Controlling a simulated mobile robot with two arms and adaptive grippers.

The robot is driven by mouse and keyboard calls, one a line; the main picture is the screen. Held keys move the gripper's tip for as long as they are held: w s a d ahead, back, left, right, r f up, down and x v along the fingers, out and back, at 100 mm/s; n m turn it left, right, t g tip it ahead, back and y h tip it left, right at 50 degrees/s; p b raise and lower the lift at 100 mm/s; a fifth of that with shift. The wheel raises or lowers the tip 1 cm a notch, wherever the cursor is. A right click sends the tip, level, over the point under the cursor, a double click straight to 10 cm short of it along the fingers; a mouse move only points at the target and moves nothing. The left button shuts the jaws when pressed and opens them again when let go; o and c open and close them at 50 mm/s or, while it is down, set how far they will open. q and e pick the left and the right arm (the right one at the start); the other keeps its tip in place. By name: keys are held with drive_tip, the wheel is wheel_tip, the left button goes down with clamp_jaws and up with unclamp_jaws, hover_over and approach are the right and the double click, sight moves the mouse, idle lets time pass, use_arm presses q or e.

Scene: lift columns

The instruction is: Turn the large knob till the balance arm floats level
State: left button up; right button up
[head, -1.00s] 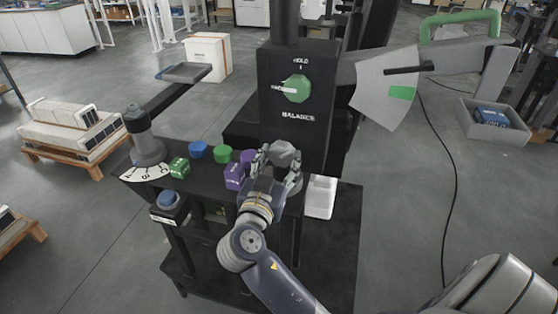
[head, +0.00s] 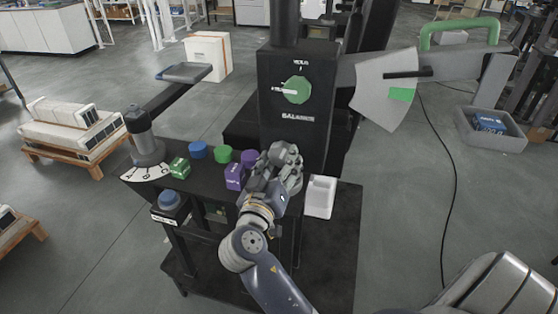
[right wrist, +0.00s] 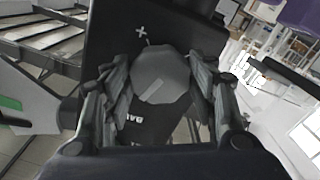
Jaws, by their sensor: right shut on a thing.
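The large grey knob (right wrist: 160,76) sits between the two fingers of my right gripper (right wrist: 160,92) in the right wrist view, with a pale mark on its face. In the head view my right gripper (head: 282,165) is shut on it at the front of the black column (head: 270,135), and the fingers hide much of it. The balance arm (head: 455,60) extends to the right from the column. Its pale sector plate (head: 378,98) bears a green patch (head: 402,94); a black pointer (head: 408,72) lies above that patch. My left gripper is not in view.
A green selector knob (head: 297,90) is on the column's upper face. On the black bench stand a green block (head: 180,168), a purple block (head: 234,176), blue (head: 198,150) and green (head: 223,154) round pieces, and a white container (head: 320,197) right of my gripper.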

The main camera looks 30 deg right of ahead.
drive_tip(key=n, duration=0.2)
drive_tip(key=n+p, duration=0.2)
drive_tip(key=n, duration=0.1)
drive_tip(key=shift+d+r+n, duration=0.1)
drive_tip(key=shift+r+n, duration=0.15)
drive_tip(key=shift+n, duration=0.05)
drive_tip(key=n+p, duration=0.2)
drive_tip(key=n, duration=0.2)
drive_tip(key=shift+s+r+p, duration=0.1)
drive_tip(key=shift+p, duration=0.3)
drive_tip(key=shift+n+p, duration=0.6)
drive_tip(key=shift+n, duration=0.6)
drive_tip(key=o, duration=1.1)
drive_tip(key=shift+d+f, duration=0.1)
drive_tip(key=shift+f, duration=0.1)
